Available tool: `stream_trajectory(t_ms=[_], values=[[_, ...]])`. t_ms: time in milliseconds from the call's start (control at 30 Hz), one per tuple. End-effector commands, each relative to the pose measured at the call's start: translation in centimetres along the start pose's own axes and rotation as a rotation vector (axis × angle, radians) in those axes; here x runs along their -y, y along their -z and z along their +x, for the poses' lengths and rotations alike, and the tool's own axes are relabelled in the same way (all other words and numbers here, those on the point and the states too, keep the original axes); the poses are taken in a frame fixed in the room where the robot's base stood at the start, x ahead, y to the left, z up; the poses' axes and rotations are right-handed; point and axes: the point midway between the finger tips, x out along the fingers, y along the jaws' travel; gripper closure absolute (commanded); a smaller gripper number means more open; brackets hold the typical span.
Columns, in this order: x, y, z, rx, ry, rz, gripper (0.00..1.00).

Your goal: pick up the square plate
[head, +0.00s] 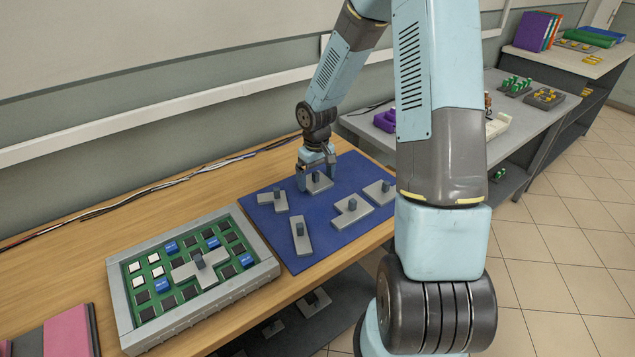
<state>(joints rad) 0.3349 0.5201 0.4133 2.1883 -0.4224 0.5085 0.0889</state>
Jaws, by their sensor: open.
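A grey plate with a dark knob (321,184) lies at the back of the blue mat (273,234). It looks square, but my gripper partly covers it. My gripper (317,178) points down over this plate, open, with its fingers on either side of the knob. Whether the fingers touch the knob cannot be told from here.
Other knobbed grey plates lie on the mat: a stepped one (272,199), a long one (302,237), an L-shaped one (351,213) and one at the right (380,192). A framed board (122,308) with a grey plate on it stands left. Pink binders (68,332) lie front left.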

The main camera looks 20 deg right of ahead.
Motion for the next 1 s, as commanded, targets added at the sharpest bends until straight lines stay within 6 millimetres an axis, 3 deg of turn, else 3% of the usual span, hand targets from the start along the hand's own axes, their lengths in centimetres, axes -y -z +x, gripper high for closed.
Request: stream_trajectory(t_ms=[167,733,1000], values=[[-0.02,0.0,-0.02,0.0,0.0,0.0,0.02],[-0.07,0.0,-0.05,-0.001,0.0,0.001,0.56],[-0.11,0.02,-0.46,-0.001,-0.001,0.001,0.57]])
